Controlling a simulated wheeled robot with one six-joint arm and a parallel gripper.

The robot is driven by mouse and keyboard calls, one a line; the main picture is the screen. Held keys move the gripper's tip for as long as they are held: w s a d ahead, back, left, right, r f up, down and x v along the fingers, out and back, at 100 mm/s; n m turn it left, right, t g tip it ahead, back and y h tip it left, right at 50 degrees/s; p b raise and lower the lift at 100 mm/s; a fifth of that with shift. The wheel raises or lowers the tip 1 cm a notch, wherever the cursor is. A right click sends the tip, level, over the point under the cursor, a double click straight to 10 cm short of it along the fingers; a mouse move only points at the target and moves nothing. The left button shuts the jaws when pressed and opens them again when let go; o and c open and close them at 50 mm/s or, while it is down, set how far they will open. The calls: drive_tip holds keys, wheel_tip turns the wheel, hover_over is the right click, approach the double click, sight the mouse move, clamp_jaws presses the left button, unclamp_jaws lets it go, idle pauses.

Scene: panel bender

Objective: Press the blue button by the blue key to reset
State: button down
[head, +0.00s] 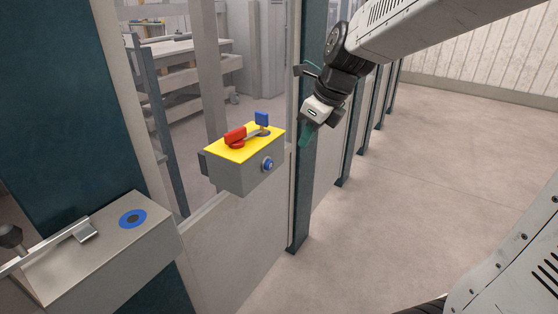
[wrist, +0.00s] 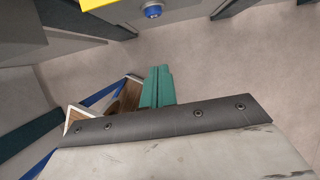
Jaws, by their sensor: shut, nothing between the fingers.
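A grey box with a yellow top (head: 224,148) is mounted on the fence panel in the head view. The blue button (head: 268,165) sits on the box's side face, right of centre. It also shows in the wrist view (wrist: 152,11) at the top edge. My gripper (head: 305,138), with green fingers, is to the right of the box and apart from it, pointing down. In the wrist view the green fingers (wrist: 157,87) are together and empty, with a gap to the button.
A dark green post (head: 305,190) stands just right of the box, near my gripper. A second grey box (head: 110,250) with a blue ring (head: 133,218) and a lever is at the lower left. Open floor (head: 420,170) lies to the right.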

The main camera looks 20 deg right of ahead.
sight(269, 165)
idle(0.3)
drive_tip(key=w+a+f, duration=0.4)
drive_tip(key=w+f, duration=0.2)
drive_tip(key=f, duration=0.3)
drive_tip(key=shift+w+a+f, duration=0.15)
drive_tip(key=shift+a, duration=0.1)
